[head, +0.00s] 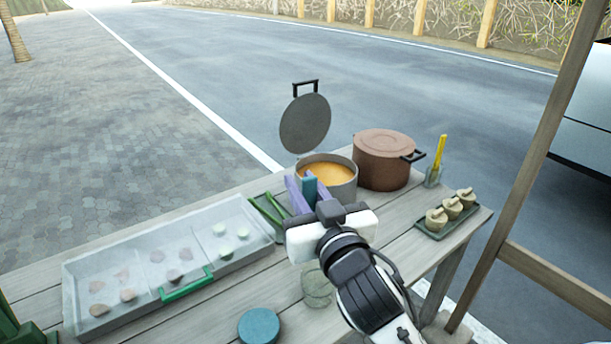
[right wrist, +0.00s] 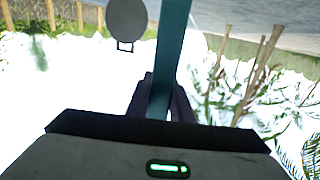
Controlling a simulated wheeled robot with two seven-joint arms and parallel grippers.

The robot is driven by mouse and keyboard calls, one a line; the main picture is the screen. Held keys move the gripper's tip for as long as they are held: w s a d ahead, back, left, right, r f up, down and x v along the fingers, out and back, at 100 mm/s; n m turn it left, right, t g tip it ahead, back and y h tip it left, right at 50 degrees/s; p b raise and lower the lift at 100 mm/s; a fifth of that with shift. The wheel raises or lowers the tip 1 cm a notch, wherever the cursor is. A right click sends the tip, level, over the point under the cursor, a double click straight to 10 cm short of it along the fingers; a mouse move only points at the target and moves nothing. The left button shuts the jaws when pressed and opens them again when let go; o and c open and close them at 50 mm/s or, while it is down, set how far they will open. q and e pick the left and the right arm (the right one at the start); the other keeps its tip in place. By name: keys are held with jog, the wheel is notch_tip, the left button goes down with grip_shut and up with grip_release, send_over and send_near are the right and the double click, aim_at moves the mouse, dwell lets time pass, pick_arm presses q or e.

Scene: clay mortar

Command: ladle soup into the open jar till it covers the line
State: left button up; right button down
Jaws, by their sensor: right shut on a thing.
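The soup pot (head: 345,188) stands open at the back of the table, with orange soup (head: 325,172) in it. My right gripper (head: 308,188) is at the pot's near side, its purple fingers shut on a teal handle (head: 310,190), which I take for the ladle's. The handle runs up between the fingers in the right wrist view (right wrist: 172,50). The ladle's bowl cannot be seen. The clear open jar (head: 316,290) stands nearer on the table, partly hidden by my right arm. Its line and contents cannot be made out. My left gripper is out of view.
A dark round lid (head: 305,124) stands up behind the pot. A brown lidded pot (head: 384,160) is right of it. A tray (head: 432,234) of small pots and a cup with a yellow-handled tool (head: 440,158) lie right. A clear case (head: 135,245) fills the left; a blue disc (head: 259,327) is in front.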

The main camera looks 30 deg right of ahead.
notch_tip(320, 180, down, 5)
jog(key=b, duration=0.2)
jog(key=shift+f+b, duration=0.2)
jog(key=shift+b, duration=0.15)
notch_tip(320, 180, down, 2)
jog(key=shift+f+b, duration=0.25)
jog(key=shift+b, duration=1)
jog(key=shift+d+r, duration=0.15)
jog(key=shift+d, duration=0.05)
jog(key=shift+s+d+r+m+p, duration=0.15)
jog(key=shift+d+m+p, duration=0.1)
jog(key=shift+d+m, duration=0.4)
jog(key=shift+s+d+r+m+p, duration=0.15)
jog(key=shift+d+m+p, duration=0.1)
jog(key=shift+d+m, duration=0.4)
jog(key=s+d+f+m+p, duration=0.1)
jog(key=s+d+f+m, duration=0.1)
jog(key=d+f+m, duration=0.5)
jog(key=shift+s+d+f+m, duration=0.15)
jog(key=shift+s+d+m, duration=0.1)
jog(key=shift+d+m, duration=2.55)
jog(key=shift+a+m, duration=0.4)
